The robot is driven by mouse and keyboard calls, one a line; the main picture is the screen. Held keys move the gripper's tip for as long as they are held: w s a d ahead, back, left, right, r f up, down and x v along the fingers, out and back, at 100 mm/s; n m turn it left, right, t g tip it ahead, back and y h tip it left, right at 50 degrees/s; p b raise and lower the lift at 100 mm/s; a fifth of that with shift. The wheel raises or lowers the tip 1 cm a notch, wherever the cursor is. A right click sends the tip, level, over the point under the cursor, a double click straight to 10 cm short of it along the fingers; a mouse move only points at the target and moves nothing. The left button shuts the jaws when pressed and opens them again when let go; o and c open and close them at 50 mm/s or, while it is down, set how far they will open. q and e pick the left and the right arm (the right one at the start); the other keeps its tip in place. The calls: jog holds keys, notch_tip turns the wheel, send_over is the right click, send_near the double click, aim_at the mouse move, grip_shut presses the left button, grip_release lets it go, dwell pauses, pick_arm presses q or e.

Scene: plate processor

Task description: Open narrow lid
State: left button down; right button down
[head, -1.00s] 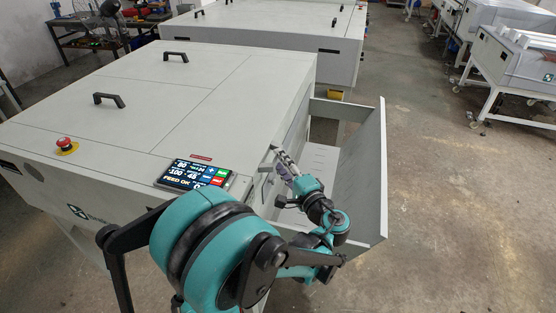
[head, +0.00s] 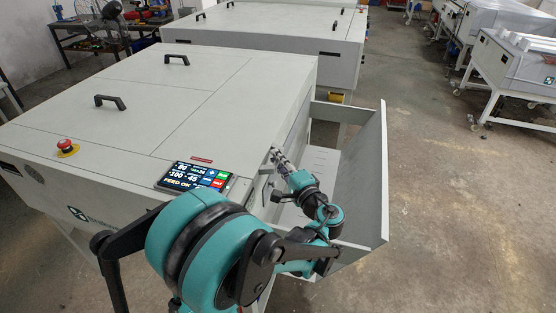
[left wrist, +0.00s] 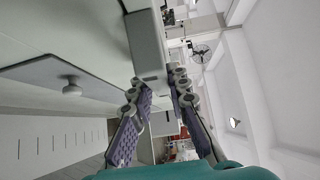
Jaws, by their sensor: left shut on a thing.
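The plate processor (head: 140,130) is a large pale grey cabinet with a seamed top. The long panel along the right of its top (head: 265,95) looks like the narrow lid and appears to lie flat. My left gripper (head: 276,157) is at the cabinet's right edge, just right of the display. In the left wrist view, the fingers (left wrist: 157,84) lie on either side of a grey bar-like edge (left wrist: 148,45) and are shut on it. Whether this edge belongs to the narrow lid is unclear. My right gripper is not in view.
A lit display (head: 195,176) and a red emergency button (head: 66,146) sit on the top, with two black handles. An open grey tray (head: 365,175) is on the right side, beneath my arm. A knobbed panel (left wrist: 72,89) shows beside the gripper.

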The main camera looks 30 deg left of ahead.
pick_arm(q)
jog(key=s+a+r+n+g+h+p, duration=0.1)
jog(key=a+r+n+h+p, duration=0.2)
jog(key=r+p, duration=0.95)
jog(key=s+a+r+n+g+h+p, duration=0.15)
jog(key=a+r+p, duration=0.35)
jog(key=r+p, duration=0.8)
jog(key=s+a+r+n+h+p, duration=0.1)
jog(key=s+a+r+h+p, duration=0.1)
jog(key=a+r+p, duration=0.3)
jog(key=s+a+r+n+t+h+p, duration=0.1)
jog(key=a+r+h+p, duration=0.2)
jog(key=a, duration=1)
jog(key=shift+s+r+p, duration=0.4)
jog(key=shift+r+p, duration=0.9)
jog(key=shift+r, duration=0.15)
jog(key=shift+n, duration=0.25)
jog(key=c, duration=1.4)
grip_release()
jog(key=shift+c, duration=0.2)
